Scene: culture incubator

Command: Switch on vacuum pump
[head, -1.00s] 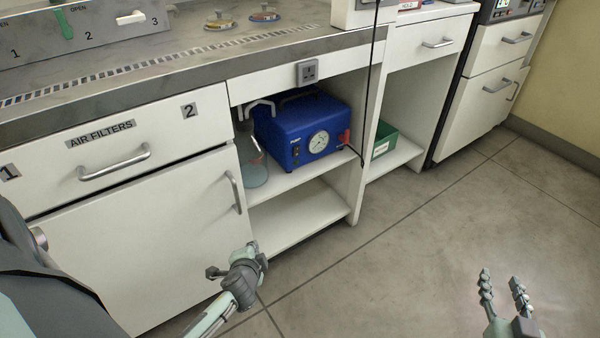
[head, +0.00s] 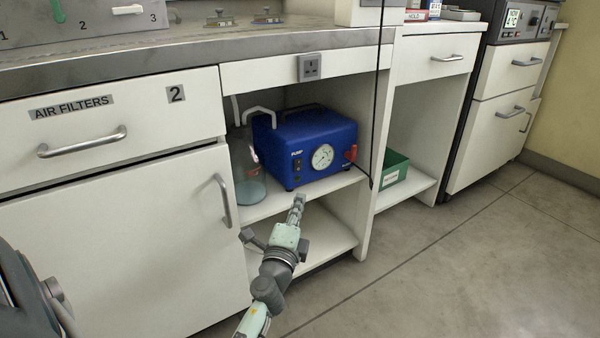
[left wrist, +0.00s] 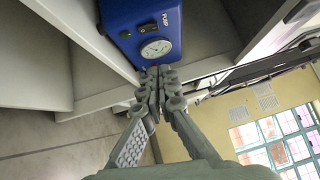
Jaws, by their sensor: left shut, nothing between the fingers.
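The blue vacuum pump (head: 318,143) stands on the upper shelf of the open cabinet bay. Its front has a round white gauge (head: 322,157), a small dark switch (head: 297,165) at the left under the word PUMP, and a red part at the right. In the left wrist view the pump (left wrist: 140,28) is ahead, with its switch (left wrist: 125,34) beside the gauge. My left gripper (head: 298,203) is shut and empty, just below and in front of the pump, apart from the switch. My right gripper is out of view.
A glass flask (head: 249,180) with liquid stands left of the pump, near a white tube. A green box (head: 394,168) sits in the neighbouring bay. The floor at the right is clear.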

